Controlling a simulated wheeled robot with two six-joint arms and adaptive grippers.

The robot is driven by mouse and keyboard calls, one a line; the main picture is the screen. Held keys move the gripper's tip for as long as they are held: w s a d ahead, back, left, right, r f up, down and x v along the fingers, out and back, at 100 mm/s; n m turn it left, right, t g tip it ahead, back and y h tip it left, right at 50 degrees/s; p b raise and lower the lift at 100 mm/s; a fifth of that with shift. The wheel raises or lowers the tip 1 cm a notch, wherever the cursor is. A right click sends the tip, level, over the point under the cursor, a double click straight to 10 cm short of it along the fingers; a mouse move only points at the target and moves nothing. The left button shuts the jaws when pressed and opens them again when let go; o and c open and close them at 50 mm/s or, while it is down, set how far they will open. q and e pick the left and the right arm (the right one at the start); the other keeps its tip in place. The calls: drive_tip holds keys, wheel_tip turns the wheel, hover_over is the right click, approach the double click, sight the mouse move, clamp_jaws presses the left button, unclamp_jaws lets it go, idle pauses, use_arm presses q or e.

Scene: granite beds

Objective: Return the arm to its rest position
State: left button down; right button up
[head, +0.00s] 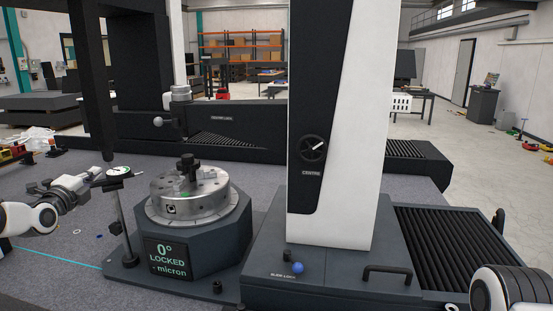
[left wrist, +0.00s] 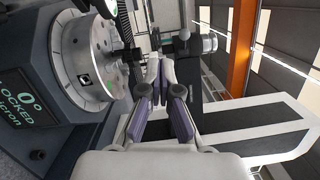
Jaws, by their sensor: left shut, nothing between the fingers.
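My left arm (head: 28,218) comes in from the left edge in the head view. My left gripper (head: 94,173) points right and is near the dial gauge (head: 119,171) on its stand; I cannot tell whether they touch. In the left wrist view the fingers of my left gripper (left wrist: 160,72) are together at the tips, with nothing between them. The round metal table (left wrist: 92,60) is left of the fingers there. My right gripper is out of view; only a white and dark part of my right arm (head: 505,290) shows at the lower right.
The round metal table (head: 188,195) sits on a dark pedestal with a sign (head: 172,259) reading "0° LOCKED - micron". A tall black and white column (head: 345,120) stands right of it. A knob (head: 297,267) and a handle (head: 387,270) are on its base.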

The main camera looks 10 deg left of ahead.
use_arm(q)
drive_tip(key=w+d+f+m+g+h, duration=0.1)
drive_tip(key=d+f+m+g+h, duration=0.1)
drive_tip(key=d+f, duration=0.65)
drive_tip(key=w+d+f+m+g+h, duration=0.1)
drive_tip(key=d+f+g, duration=0.1)
drive_tip(key=d+f, duration=0.65)
drive_tip(key=s+d+f+n+g+h, duration=0.1)
drive_tip(key=s+d+f+g, duration=0.3)
drive_tip(key=f, duration=0.6)
drive_tip(key=s+d+f+g+h, duration=0.1)
drive_tip(key=s+d+f, duration=0.4)
drive_tip(key=f, duration=0.5)
drive_tip(key=s+d+f+n+g, duration=0.2)
drive_tip(key=s+d+f, duration=0.15)
drive_tip(key=s, duration=0.45)
drive_tip(key=s+d+f+n+g, duration=0.3)
drive_tip(key=s+f, duration=0.2)
drive_tip(key=s, duration=0.3)
drive_tip(key=s+d+f+n+g, duration=0.25)
drive_tip(key=s+f, duration=0.25)
drive_tip(key=s, duration=0.4)
drive_tip(key=s+r+n+g+y, duration=0.2)
drive_tip(key=s+n, duration=0.8)
drive_tip(key=n, duration=0.3)
drive_tip(key=shift+s+n, duration=0.35)
